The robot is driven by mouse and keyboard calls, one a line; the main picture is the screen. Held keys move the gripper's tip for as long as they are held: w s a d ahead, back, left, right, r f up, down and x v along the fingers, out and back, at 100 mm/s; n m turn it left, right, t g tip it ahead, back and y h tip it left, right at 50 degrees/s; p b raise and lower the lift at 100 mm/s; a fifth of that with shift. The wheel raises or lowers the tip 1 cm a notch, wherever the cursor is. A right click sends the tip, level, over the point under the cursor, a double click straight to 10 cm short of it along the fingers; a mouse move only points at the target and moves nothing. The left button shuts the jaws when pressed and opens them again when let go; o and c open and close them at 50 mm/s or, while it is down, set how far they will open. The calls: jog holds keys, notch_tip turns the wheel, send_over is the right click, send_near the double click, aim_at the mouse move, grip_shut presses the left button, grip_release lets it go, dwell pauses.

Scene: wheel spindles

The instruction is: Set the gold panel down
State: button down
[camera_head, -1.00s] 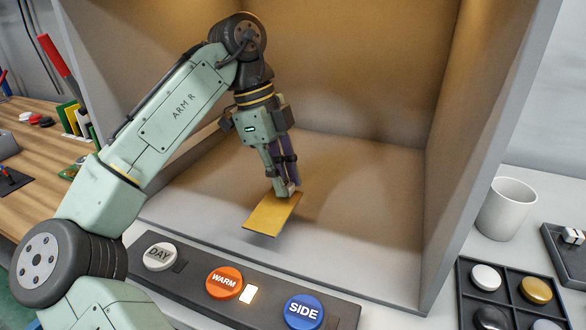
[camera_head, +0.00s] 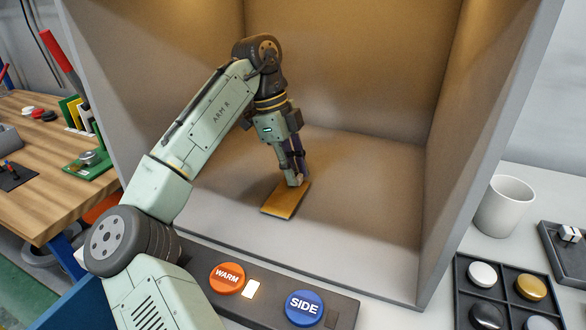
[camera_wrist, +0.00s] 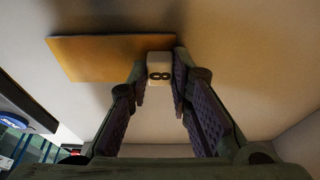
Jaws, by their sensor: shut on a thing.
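The gold panel (camera_head: 286,201) is a flat, thin rectangle inside the grey box, low over the box floor (camera_head: 345,215). Little gap or shadow shows beneath it, and I cannot tell whether it touches. My gripper (camera_head: 298,180) points down at the panel's far end. The tab seems joined to the panel.
A button strip with an orange WARM button (camera_head: 227,278) and a blue SIDE button (camera_head: 304,309) runs along the box front. The box's right wall (camera_head: 480,130) stands beside a white mug (camera_head: 503,207) and a black sample tray (camera_head: 508,290). The box floor right of the panel is clear.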

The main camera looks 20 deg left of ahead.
jog(key=shift+f, duration=0.1)
jog(key=c, duration=1.4)
grip_release()
jog(key=shift+c, duration=0.2)
jog(key=p+v, duration=0.2)
jog(key=v, duration=1)
